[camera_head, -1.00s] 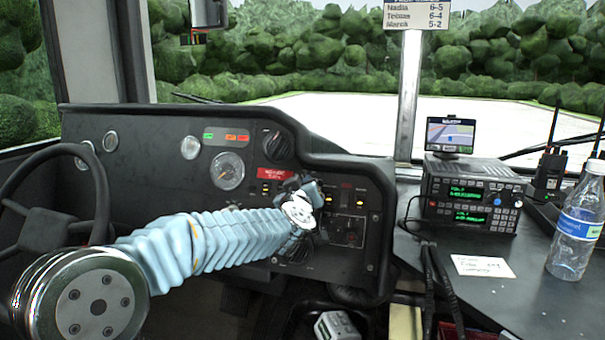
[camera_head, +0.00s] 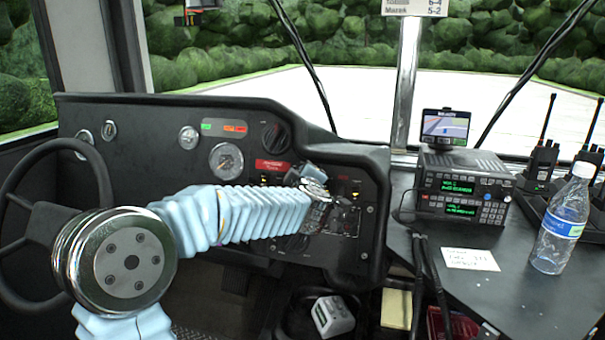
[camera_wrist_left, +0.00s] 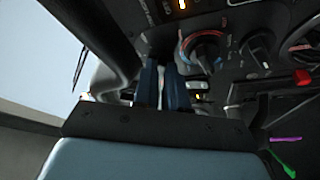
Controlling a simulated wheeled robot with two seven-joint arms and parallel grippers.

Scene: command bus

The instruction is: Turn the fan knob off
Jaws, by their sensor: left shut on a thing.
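My left gripper (camera_head: 316,184) is at the right part of the dark dashboard panel (camera_head: 345,222), its arm in a pale blue sleeve. In the left wrist view its two dark blue fingers (camera_wrist_left: 162,86) are close together. What they hold between them is hidden. Beside the fingers is a knob with a blue and red arc (camera_wrist_left: 205,50), and further right a plain dark knob (camera_wrist_left: 256,48). I cannot tell which is the fan knob. My right gripper is not in view.
A steering wheel (camera_head: 32,165) is at the left. A radio stack (camera_head: 463,190) with a small screen (camera_head: 445,127), a paper note (camera_head: 470,259) and a water bottle (camera_head: 565,222) stand on the right console. A red button (camera_wrist_left: 302,77) shows in the wrist view.

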